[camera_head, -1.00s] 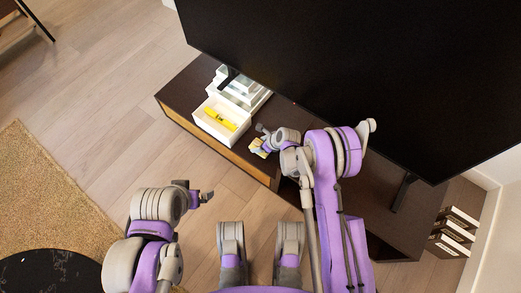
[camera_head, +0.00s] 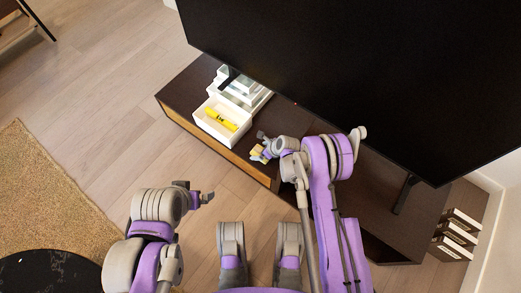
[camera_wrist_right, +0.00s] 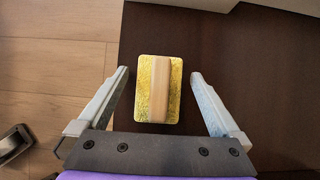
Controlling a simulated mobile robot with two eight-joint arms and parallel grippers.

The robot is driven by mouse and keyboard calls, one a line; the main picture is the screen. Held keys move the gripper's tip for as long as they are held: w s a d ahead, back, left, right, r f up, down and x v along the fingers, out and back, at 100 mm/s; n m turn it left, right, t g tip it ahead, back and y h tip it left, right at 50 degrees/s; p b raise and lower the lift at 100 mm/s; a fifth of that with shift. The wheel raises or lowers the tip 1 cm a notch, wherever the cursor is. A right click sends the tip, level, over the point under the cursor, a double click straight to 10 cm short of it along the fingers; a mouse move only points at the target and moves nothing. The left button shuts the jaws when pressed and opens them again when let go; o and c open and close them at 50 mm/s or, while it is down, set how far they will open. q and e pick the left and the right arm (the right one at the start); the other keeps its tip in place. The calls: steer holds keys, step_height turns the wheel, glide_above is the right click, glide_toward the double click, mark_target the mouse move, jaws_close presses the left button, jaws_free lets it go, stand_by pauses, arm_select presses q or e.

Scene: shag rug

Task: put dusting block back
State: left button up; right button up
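The dusting block (camera_wrist_right: 159,90) has a yellow textured pad and a pale wooden grip along its middle. In the right wrist view it lies on the dark top of the low cabinet, close to its edge. My right gripper (camera_wrist_right: 160,95) is open, with one finger on each side of the block and a gap on both sides. In the head view my right gripper (camera_head: 263,151) is over the cabinet's front edge, and the small block is partly hidden there. My left gripper (camera_head: 208,197) is low over the floor, away from the block; its fingers are too small to read.
A white open box (camera_head: 213,132) holding a yellow item (camera_head: 221,118) stands on the dark cabinet (camera_head: 182,90), left of my right gripper. More white trays (camera_head: 247,92) stand behind it. A large black screen (camera_head: 350,75) overhangs the cabinet. White-fronted boxes (camera_head: 455,237) are at the right.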

steer(key=p+v, duration=0.3)
steer(key=v, duration=0.9)
steer(key=shift+r, duration=0.15)
steer(key=s+d+r+n+h, duration=0.1)
steer(key=s+d+r+n, duration=0.1)
steer(key=r+n, duration=0.3)
steer(key=s+d+r+n+h, duration=0.1)
steer(key=s+d+r+n, duration=0.15)
steer(key=r, duration=0.55)
steer(key=s+d+r+n, duration=0.1)
steer(key=s+r+n, duration=0.2)
steer(key=r, duration=0.3)
steer(key=s+d+r+n+h, duration=0.1)
steer(key=s+d+r+n, duration=0.2)
steer(key=s+n, duration=0.4)
steer(key=s+d+r+n+h, duration=0.2)
steer(key=s+d+r+n, duration=0.2)
steer(key=s+n, duration=0.3)
steer(key=s+r, duration=0.1)
steer(key=s, duration=0.4)
steer(key=shift+r+n+t, duration=0.15)
steer(key=shift+n+t, duration=0.15)
steer(key=shift+n, duration=0.05)
steer(key=shift+d, duration=0.15)
